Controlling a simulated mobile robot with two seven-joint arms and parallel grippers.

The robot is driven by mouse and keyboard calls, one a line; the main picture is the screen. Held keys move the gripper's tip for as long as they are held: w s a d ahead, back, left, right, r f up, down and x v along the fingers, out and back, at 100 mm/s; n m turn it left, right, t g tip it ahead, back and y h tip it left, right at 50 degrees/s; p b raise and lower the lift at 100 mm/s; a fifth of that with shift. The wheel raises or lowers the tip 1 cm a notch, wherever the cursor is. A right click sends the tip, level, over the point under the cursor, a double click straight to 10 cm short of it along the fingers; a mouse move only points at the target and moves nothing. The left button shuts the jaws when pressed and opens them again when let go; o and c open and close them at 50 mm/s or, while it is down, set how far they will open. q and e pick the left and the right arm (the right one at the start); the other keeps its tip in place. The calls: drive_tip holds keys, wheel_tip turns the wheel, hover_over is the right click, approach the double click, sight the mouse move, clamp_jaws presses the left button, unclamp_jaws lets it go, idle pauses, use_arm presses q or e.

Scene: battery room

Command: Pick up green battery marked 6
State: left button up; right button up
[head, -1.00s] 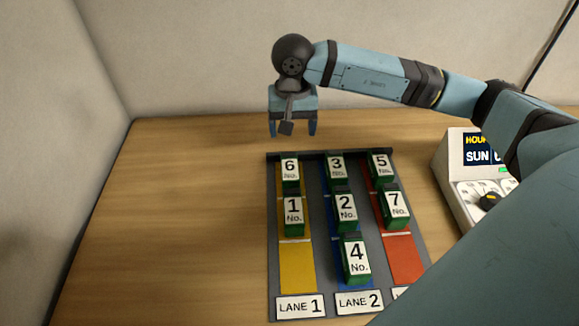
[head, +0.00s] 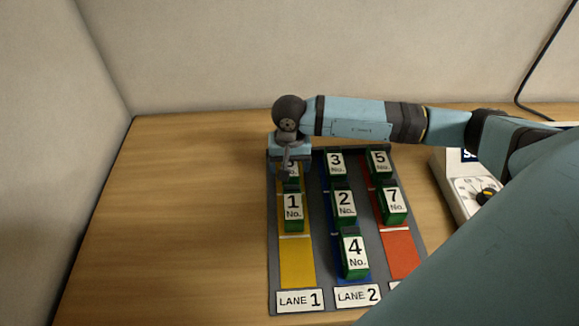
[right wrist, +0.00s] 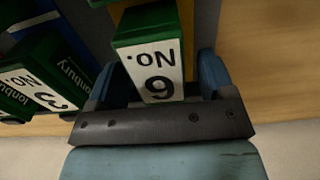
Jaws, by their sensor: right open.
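The green battery marked 6 (head: 292,172) stands at the far end of the yellow lane 1, partly hidden by my right gripper in the head view. In the right wrist view the battery marked 6 (right wrist: 153,65) shows upside down, with its white label facing the camera. My right gripper (head: 291,172) is directly over it. In the wrist view its open blue fingers (right wrist: 157,80) stand on either side of the battery, and I see no clear contact. My left gripper is not in view.
The battery marked 1 (head: 293,211) stands just in front in lane 1. Batteries 3 (head: 336,165), 2 (head: 344,204) and 4 (head: 354,256) are in blue lane 2; 5 (head: 379,163) and 7 (head: 392,204) are in the red lane. A white device (head: 465,190) stands right.

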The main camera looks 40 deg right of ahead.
drive_tip(key=c, duration=1.3)
drive_tip(key=shift+c, duration=0.4)
drive_tip(key=shift+r, duration=0.15)
